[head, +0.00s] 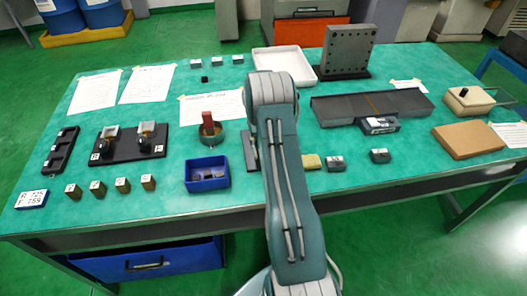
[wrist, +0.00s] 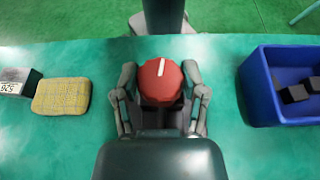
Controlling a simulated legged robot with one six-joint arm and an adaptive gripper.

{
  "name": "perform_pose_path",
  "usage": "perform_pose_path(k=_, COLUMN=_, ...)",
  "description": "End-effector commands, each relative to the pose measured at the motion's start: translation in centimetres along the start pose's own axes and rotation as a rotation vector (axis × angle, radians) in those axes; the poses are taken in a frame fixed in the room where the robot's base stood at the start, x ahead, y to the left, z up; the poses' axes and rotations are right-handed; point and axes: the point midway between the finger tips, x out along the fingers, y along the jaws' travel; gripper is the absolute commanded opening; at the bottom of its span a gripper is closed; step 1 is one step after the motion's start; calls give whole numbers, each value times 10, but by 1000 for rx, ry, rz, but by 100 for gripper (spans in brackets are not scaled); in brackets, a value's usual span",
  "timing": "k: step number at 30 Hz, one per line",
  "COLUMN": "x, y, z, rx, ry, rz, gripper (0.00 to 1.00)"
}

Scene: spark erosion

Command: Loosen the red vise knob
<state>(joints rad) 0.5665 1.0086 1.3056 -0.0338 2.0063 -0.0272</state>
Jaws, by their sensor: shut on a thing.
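The red vise knob (wrist: 160,82) is round, with a white line on its face, in the middle of the wrist view. The line points nearly straight up in that view. My gripper (wrist: 161,92) is shut on the knob, one finger at each side of it. In the head view my arm hides the gripper and the knob. A dark grey plate (head: 249,152), perhaps part of the vise, shows just left of my arm; the rest of the vise is hidden.
A blue bin (head: 208,180) with dark pieces stands left of my arm; it also shows in the wrist view (wrist: 258,105). A yellow sponge (head: 312,161) lies right of it, also in the wrist view (wrist: 62,97). Small grey blocks (head: 335,163) lie beyond the sponge.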

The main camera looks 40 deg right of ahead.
Motion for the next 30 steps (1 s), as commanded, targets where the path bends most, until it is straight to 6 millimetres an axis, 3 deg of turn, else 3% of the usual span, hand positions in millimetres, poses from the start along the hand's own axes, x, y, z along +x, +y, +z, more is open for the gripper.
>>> perform_pose_path(k=10, x=-1, y=-1, z=0, rx=-53, ry=7, rz=126, gripper=8)
perform_pose_path(k=26, x=-1, y=-1, z=0, rx=-60, ry=7, rz=145, gripper=8)
perform_pose_path(k=27, x=-1, y=-1, z=0, rx=-60, ry=7, rz=145, gripper=69)
perform_pose_path(k=29, x=-1, y=-1, z=0, rx=-60, ry=6, rz=144, gripper=91)
perform_pose_path(k=30, x=-1, y=-1, z=0, rx=-60, ry=6, rz=144, gripper=91)
